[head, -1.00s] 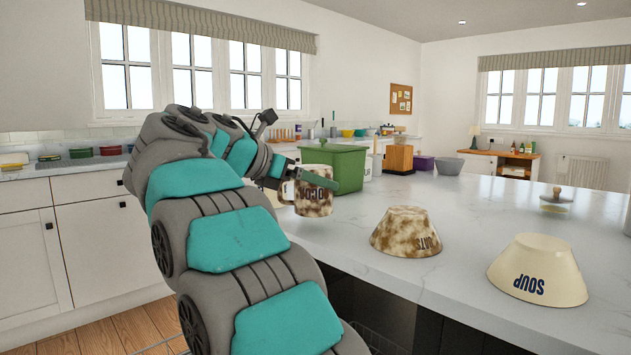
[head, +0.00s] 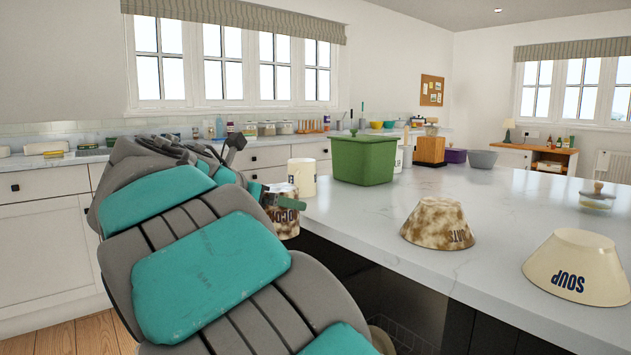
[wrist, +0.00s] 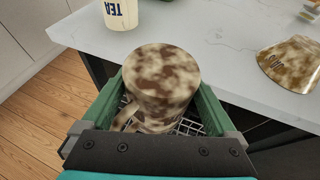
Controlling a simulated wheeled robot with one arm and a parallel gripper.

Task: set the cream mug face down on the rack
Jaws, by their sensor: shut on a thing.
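The cream mug (head: 283,221), mottled with brown and lettered, is held by my gripper (head: 284,204) beside the counter's near left edge. In the wrist view the mug (wrist: 162,75) shows a closed round base facing up, so it is upside down, with its handle at lower left. The green fingers of my gripper (wrist: 163,110) are shut on its sides. A wire rack (wrist: 189,126) shows partly below the mug; the mug hides most of it, and I cannot tell whether they touch.
A clean cream TEA mug (head: 303,177) stands near the counter edge, close to the held mug. A green bin (head: 363,160), a mottled upturned bowl (head: 438,223) and a cream SOUP bowl (head: 574,266) stand on the counter (head: 350,207). Dark cabinet openings lie below it.

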